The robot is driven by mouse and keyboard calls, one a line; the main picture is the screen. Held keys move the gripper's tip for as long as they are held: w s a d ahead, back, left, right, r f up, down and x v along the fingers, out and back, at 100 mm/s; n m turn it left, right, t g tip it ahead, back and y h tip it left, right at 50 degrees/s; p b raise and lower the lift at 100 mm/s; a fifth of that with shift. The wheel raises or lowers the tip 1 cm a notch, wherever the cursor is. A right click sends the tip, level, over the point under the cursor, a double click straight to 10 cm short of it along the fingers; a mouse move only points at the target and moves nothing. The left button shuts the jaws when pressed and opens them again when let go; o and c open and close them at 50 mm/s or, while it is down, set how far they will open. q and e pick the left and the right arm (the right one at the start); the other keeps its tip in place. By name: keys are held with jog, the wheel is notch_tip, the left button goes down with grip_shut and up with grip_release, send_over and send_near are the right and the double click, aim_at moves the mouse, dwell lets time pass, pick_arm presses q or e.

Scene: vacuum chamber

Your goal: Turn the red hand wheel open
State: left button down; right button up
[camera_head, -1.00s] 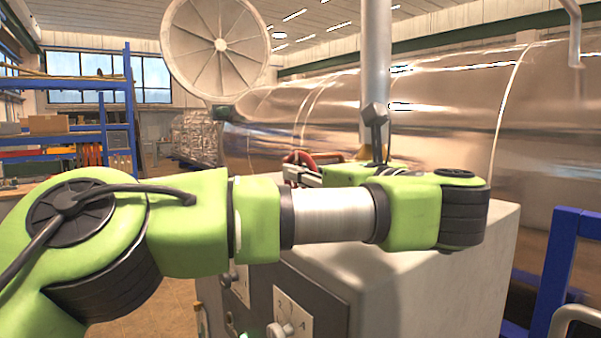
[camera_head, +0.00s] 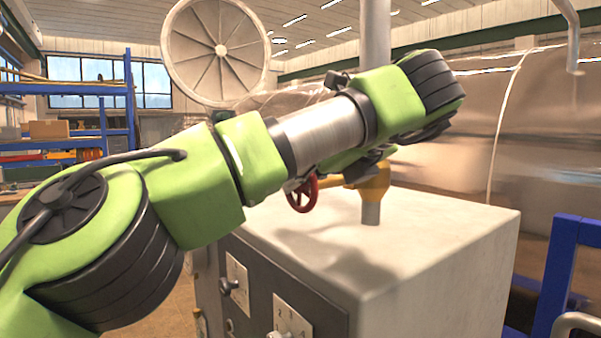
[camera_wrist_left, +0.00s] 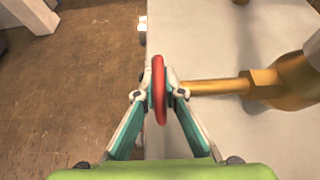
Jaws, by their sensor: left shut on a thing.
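The red hand wheel (camera_head: 302,194) stands on the end of a yellow valve stem above the grey cabinet. It shows edge-on in the left wrist view (camera_wrist_left: 159,90), where the brass-coloured stem (camera_wrist_left: 215,87) runs right to the valve body (camera_wrist_left: 285,82). My left gripper (camera_wrist_left: 159,84) is shut on the wheel, with one finger on each side of its rim. In the head view my green left arm crosses in front and hides the gripper's fingers and the wheel's upper part. My right gripper is not in view.
The grey cabinet (camera_head: 440,235) lies under the wheel, with knobs on its front panel. A vertical pipe (camera_head: 375,40) rises behind my arm beside the large shiny chamber (camera_head: 540,120). A blue rail (camera_head: 565,250) stands at the right. Blue shelving (camera_head: 128,100) is at the far left.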

pick_arm(q)
jog(key=shift+f+g+h+p, duration=0.1)
jog(key=shift+g+h+p, duration=0.25)
jog(key=shift+g, duration=0.15)
jog(key=shift+f, duration=0.15)
jog(key=c, duration=2.1)
grip_release()
jog(key=shift+a, duration=0.1)
jog(key=shift+c, duration=0.2)
jog(key=shift+w, duration=0.2)
jog(key=shift+s, duration=0.15)
